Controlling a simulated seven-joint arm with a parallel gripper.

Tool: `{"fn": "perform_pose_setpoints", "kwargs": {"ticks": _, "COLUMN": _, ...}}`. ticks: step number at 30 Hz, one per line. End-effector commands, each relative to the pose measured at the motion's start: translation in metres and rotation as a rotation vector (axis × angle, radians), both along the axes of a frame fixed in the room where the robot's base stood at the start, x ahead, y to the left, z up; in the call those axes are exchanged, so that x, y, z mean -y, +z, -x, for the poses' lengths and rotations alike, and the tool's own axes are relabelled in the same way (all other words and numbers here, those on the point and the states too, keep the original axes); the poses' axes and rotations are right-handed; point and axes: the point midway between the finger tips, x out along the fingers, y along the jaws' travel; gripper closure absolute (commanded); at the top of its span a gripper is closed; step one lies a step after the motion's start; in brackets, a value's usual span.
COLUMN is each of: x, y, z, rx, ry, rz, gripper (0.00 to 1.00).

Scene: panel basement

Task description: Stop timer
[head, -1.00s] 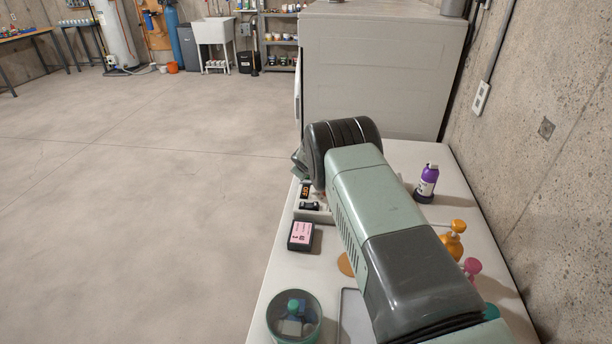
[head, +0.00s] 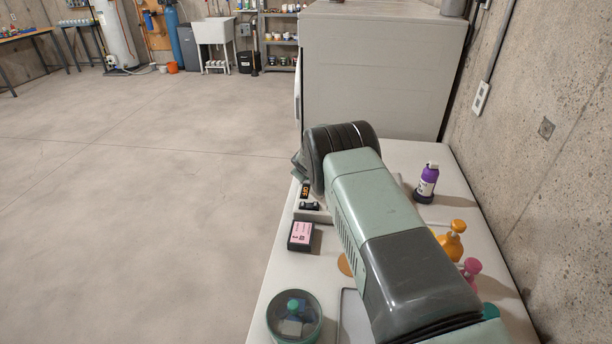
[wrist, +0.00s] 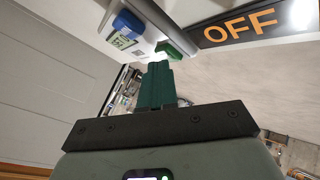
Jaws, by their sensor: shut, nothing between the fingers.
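In the wrist view, a blue device with a small lit display (wrist: 124,30), which looks like the timer, is on a pale panel (wrist: 150,14). A green button-like part (wrist: 176,49) sits beside it. A black sign (wrist: 240,24) reads "OFF" in orange; it shows small in the head view (head: 305,188). My gripper (wrist: 159,66) is shut and empty. Its dark green fingertips appear just below the green part; I cannot tell whether they touch it. In the head view my arm hides the gripper and the blue device.
A large grey cabinet (head: 380,70) stands at the far end. A concrete wall borders the right.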

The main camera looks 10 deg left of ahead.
Motion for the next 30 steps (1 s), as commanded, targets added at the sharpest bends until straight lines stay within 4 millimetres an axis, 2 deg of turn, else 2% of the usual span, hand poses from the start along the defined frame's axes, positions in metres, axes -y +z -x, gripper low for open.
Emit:
{"fn": "perform_pose_setpoints", "kwargs": {"ticks": 12, "x": 0.001, "y": 0.015, "z": 0.001, "rx": -0.001, "ry": -0.001, "rz": 0.001, "gripper": 1.00}}
{"fn": "perform_pose_setpoints", "kwargs": {"ticks": 23, "x": 0.001, "y": 0.018, "z": 0.001, "rx": -0.001, "ry": -0.001, "rz": 0.001, "gripper": 1.00}}
{"fn": "perform_pose_setpoints", "kwargs": {"ticks": 30, "x": 0.001, "y": 0.040, "z": 0.000, "rx": 0.000, "ry": -0.002, "rz": 0.000, "gripper": 1.00}}
